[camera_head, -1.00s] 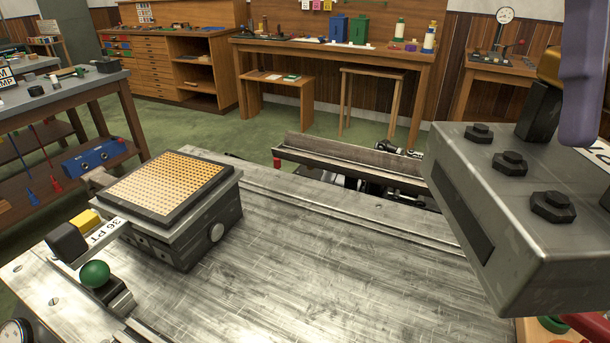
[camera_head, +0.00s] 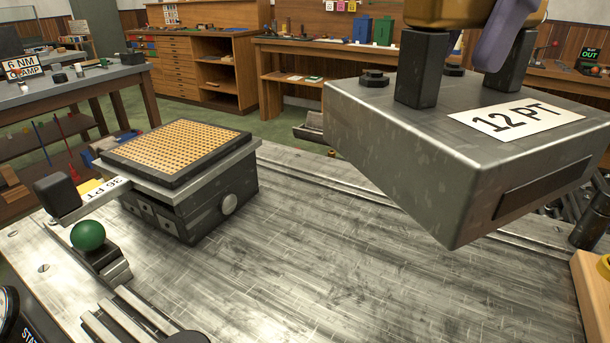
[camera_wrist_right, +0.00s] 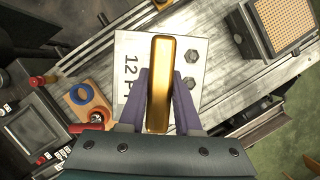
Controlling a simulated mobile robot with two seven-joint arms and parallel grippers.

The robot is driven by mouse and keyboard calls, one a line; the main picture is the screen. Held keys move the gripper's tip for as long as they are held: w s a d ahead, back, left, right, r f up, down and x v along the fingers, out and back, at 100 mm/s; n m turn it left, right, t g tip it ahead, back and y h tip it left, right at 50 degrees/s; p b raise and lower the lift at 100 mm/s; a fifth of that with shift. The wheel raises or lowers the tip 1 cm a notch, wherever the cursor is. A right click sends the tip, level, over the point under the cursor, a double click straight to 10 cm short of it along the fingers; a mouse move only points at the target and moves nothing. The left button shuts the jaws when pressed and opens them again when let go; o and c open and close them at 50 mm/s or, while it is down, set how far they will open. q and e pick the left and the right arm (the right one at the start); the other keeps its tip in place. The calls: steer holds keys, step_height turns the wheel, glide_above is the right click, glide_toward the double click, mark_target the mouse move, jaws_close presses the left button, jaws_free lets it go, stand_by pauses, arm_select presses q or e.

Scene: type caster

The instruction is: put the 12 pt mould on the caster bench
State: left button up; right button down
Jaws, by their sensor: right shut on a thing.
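The 12 pt mould (camera_head: 430,150) is a big grey metal block with dark bolts and a white "12 PT" label on top. It hangs above the right part of the caster bench (camera_head: 330,260), a scratched metal top with rails. My right gripper (camera_head: 505,35) is shut on the mould's gold handle (camera_head: 440,10). In the right wrist view the purple fingers (camera_wrist_right: 160,95) sit either side of the handle, with the mould (camera_wrist_right: 128,50) below. The mould hides part of the bench's far side. My left gripper is not in view.
A block with a gold grid top (camera_head: 185,148) stands on the bench at left, beside a "36 PT" tag (camera_head: 105,188) and a green ball knob (camera_head: 88,235). The bench middle is clear. A wooden piece with a blue ring (camera_wrist_right: 82,94) lies left of the mould in the wrist view.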

steer(key=m+b, duration=0.1)
steer(key=m, duration=0.1)
steer(key=w+f+m+t+b, duration=0.1)
steer(key=a+m+t+b, duration=0.1)
steer(key=m, duration=0.1)
steer(key=shift+w+f+m, duration=0.2)
steer(key=shift+f+m, duration=0.05)
steer(key=shift+m, duration=0.05)
steer(key=m, duration=0.1)
steer(key=m+t+b, duration=0.1)
steer(key=shift+w+a+m, duration=0.2)
steer(key=shift+w+m, duration=0.15)
steer(key=shift+m, duration=0.05)
steer(key=shift+w+m+t+b, duration=0.25)
steer(key=shift+m+t+b, duration=0.3)
steer(key=shift+m, duration=0.55)
step_height(320, 180, down, 20)
steer(key=b, duration=0.1)
steer(key=shift+b, duration=0.4)
steer(key=shift+f, duration=0.1)
steer(key=c, duration=0.6)
jaws_free()
